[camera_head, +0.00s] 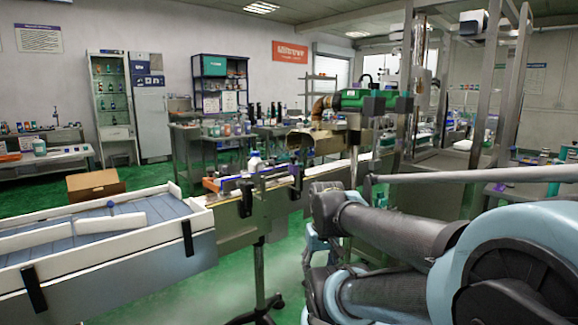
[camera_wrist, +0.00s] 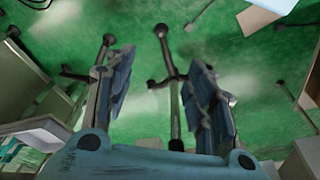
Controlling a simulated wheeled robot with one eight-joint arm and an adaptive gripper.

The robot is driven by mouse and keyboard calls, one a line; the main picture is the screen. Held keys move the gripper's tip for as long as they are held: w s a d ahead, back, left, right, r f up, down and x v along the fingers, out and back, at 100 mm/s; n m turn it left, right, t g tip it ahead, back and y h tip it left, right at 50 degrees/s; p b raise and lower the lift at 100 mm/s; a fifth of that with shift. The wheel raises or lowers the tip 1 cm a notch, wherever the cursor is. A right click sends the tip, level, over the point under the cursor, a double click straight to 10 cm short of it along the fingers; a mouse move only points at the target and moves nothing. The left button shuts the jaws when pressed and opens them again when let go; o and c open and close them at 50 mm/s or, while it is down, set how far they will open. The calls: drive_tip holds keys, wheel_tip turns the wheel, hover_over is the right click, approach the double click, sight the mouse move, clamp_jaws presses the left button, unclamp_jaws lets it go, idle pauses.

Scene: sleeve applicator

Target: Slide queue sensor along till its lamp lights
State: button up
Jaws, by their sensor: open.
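A conveyor (camera_head: 235,222) runs from the left front toward the machine at the back in the head view. Dark brackets (camera_head: 246,203) stand on its near side rail, but I cannot tell which part is the queue sensor. No lit lamp can be made out. A white bottle (camera_head: 255,163) stands upright on the conveyor beside a blue strip. My gripper (camera_wrist: 158,62) is open and empty in the wrist view, its two fingers apart above the green floor. It touches nothing there. In the head view my arm is at the right, and its fingers cannot be made out.
A white-walled infeed table (camera_head: 120,250) with a blue slatted bed fills the left front. An open cardboard box (camera_head: 94,185) stands behind it. Stand legs (camera_wrist: 168,85) show below my fingers. A green motor-like unit (camera_head: 362,101) and steel posts stand beyond my arm.

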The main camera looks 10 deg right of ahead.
idle(0.4)
drive_tip(key=shift+s+r, duration=0.2)
drive_tip(key=shift+r, duration=0.05)
drive_tip(key=shift+c, duration=0.7)
wheel_tip(320, 180, up, 43)
drive_tip(key=n+g, duration=0.2)
drive_tip(key=n, duration=0.2)
hover_over(294, 165)
drive_tip(key=w, duration=0.2)
drive_tip(key=f, duration=1.7)
drive_tip(key=shift+s+f, duration=0.25)
drive_tip(key=shift+f, duration=0.15)
clamp_jaws()
